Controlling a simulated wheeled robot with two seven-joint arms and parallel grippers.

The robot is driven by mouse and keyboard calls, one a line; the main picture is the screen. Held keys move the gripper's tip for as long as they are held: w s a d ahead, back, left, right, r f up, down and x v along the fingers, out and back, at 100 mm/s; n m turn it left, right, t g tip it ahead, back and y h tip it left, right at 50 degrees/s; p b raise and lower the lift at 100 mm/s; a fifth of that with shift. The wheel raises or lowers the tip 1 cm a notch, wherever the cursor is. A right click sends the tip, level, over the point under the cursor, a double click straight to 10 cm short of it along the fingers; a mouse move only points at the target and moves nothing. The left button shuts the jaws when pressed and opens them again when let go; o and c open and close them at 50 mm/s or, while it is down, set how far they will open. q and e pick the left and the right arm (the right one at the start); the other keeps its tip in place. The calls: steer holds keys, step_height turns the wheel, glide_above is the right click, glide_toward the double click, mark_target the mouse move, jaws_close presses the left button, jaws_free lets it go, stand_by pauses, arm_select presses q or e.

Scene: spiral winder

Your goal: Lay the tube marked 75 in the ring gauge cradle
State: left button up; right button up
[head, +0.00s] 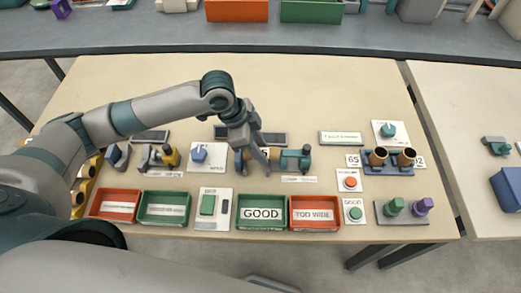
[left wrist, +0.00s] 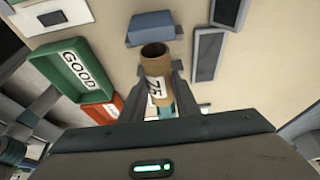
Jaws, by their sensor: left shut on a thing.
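My left gripper (head: 262,168) is shut on the brown cardboard tube marked 75, seen in the left wrist view (left wrist: 154,64). The white label with 75 faces the wrist camera, and the tube's open end points away from the gripper. In the head view the gripper mostly hides the tube. The gripper is low over a fixture with a blue block (left wrist: 150,28) at one side and a teal part (head: 296,159) at the other; this looks like the ring gauge and its cradle. I cannot tell whether the tube touches the cradle. My right gripper is not in view.
A blue stand (head: 388,168) at right holds two brown tubes near labels 65 and 92. A green GOOD bin (head: 262,226) and a red TOO WIDE bin (head: 315,227) stand along the front edge. Buttons (head: 350,183) and green and purple pegs (head: 408,209) are at right.

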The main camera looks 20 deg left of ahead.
arm_select(q)
steer(key=shift+f, duration=0.8)
steer(key=shift+f, duration=0.25)
steer(key=shift+s+f, duration=0.15)
steer(key=shift+f, duration=0.2)
steer(key=o, duration=1)
steer(key=shift+s+f, duration=0.1)
steer(key=shift+f, duration=0.05)
steer(key=shift+r, duration=0.4)
steer(key=v, duration=0.4)
steer(key=b+v, duration=0.1)
steer(key=v, duration=0.7)
steer(key=shift+w+r+b, duration=0.3)
steer(key=shift+r+b, duration=0.1)
